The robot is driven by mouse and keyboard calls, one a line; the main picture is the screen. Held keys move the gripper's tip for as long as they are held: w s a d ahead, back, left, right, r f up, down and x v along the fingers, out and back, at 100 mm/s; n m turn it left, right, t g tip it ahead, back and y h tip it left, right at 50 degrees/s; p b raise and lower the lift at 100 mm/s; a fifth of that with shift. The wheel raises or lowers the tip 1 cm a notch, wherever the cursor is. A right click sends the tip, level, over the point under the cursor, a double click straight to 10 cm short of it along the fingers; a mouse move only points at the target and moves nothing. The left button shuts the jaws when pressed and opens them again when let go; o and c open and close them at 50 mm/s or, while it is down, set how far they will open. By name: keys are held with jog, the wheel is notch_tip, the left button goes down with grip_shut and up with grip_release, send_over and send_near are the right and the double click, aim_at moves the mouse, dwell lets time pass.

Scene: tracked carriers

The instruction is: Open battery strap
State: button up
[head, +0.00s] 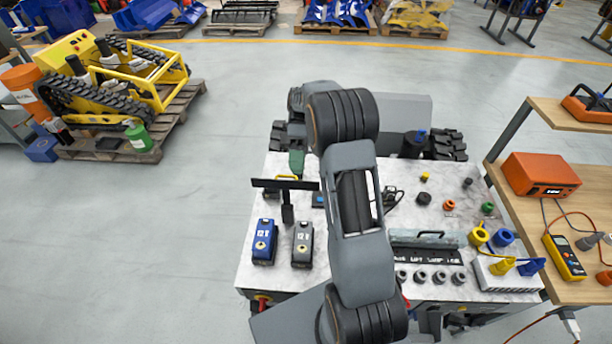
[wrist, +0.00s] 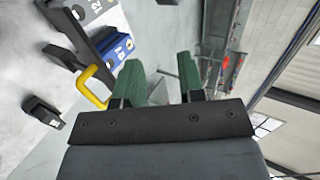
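Two 12 V batteries, a blue one (head: 264,242) and a grey one (head: 302,244), stand side by side on the bench top in the head view. Behind them is a black T-shaped piece (head: 286,185), apparently the battery strap, with a crossbar and a short stem. A yellow handle (head: 287,177) shows at its far side. In the wrist view the yellow handle (wrist: 96,88) is just left of my gripper (wrist: 160,76). The gripper's green fingers are apart with nothing between them. In the head view one green finger (head: 296,162) shows beyond the strap; the rest is hidden.
The bench top (head: 245,270) also carries coloured caps (head: 449,205), a metal bar with a handle (head: 424,240), several grey sockets, and yellow and blue connectors (head: 502,266). A wooden table (head: 540,220) with an orange case stands at right.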

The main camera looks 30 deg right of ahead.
jog(key=s+r+b, duration=0.1)
jog(key=s+r, duration=0.2)
jog(key=s, duration=0.4)
jog(key=shift+a, duration=0.35)
jog(key=shift+c, duration=0.5)
